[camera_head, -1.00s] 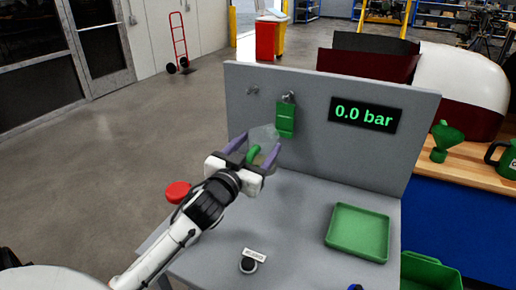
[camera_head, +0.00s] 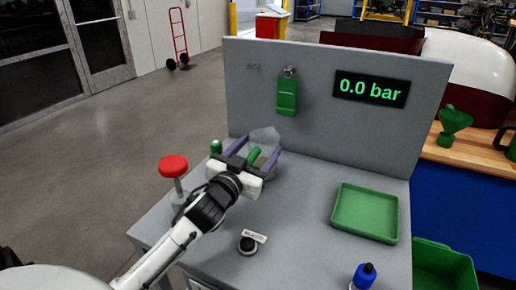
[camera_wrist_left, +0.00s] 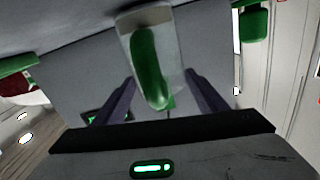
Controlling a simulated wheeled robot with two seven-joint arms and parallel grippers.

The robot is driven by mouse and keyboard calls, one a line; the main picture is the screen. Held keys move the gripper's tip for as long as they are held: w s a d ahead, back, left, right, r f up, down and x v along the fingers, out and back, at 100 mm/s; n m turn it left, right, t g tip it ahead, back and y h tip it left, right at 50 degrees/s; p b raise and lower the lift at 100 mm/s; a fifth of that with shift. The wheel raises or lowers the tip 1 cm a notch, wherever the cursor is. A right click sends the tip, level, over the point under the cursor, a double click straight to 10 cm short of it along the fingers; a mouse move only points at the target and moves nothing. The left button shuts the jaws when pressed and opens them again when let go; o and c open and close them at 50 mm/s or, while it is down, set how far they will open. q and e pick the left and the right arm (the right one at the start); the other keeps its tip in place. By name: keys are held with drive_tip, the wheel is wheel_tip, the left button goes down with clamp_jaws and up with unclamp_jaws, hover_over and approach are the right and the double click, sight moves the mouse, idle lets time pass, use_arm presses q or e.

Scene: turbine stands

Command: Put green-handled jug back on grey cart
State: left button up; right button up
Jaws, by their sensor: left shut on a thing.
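The jug (camera_head: 265,137) is clear with a green handle (camera_head: 254,155). My left gripper (camera_head: 258,148) is shut on it, with its purple fingers on either side of the handle. The left wrist view shows the jug (camera_wrist_left: 172,50) beyond the fingers, its green handle (camera_wrist_left: 149,72) facing the camera. The grey stand with an upright panel (camera_head: 340,140) and a flat top (camera_head: 290,225) is the only grey cart-like thing in view. The jug is in front of the panel, over the back left of the top. I cannot tell whether it touches the top. My right gripper is not in view.
A green tray (camera_head: 365,238) is on the right of the top. A red button (camera_head: 173,165) on a post and a green-capped item (camera_head: 215,147) stand left. A black knob (camera_head: 247,245) and blue bottle (camera_head: 364,276) are near the front. A green box (camera_head: 287,96) hangs on the panel.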

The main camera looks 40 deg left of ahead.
use_arm(q)
drive_tip(key=shift+f, duration=0.2)
drive_tip(key=o, duration=1.7)
drive_tip(key=shift+o, duration=0.9)
drive_tip(key=p+v, duration=0.1)
drive_tip(key=v, duration=0.6)
